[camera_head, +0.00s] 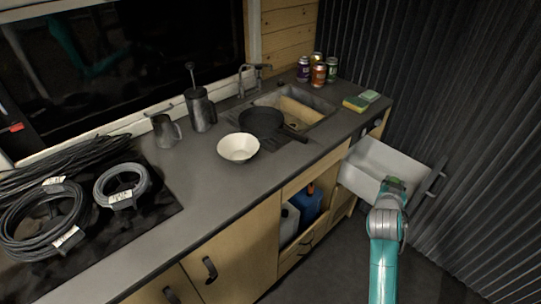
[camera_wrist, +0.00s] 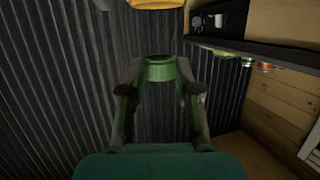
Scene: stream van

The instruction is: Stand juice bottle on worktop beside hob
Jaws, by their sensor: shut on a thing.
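My gripper (camera_head: 391,192) is at the right, over the open drawer, and is shut on a green thing. In the wrist view my gripper (camera_wrist: 160,92) has its two fingers on either side of this green, ridged, rounded piece, which I take to be the juice bottle (camera_wrist: 160,70). Only a small green part of the bottle (camera_head: 395,183) shows in the head view; the rest is hidden. The hob (camera_head: 150,220) is a black plate at the left end of the worktop (camera_head: 215,190), with coils of cable lying on it.
The open drawer (camera_head: 372,155) juts out under the worktop's right end. A cream bowl (camera_head: 238,148), dark pan (camera_head: 262,122), jug (camera_head: 165,131) and French press (camera_head: 201,110) stand on the worktop. Cans (camera_head: 319,75) and sponges (camera_head: 361,101) are at the back right. Worktop right of the hob is clear.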

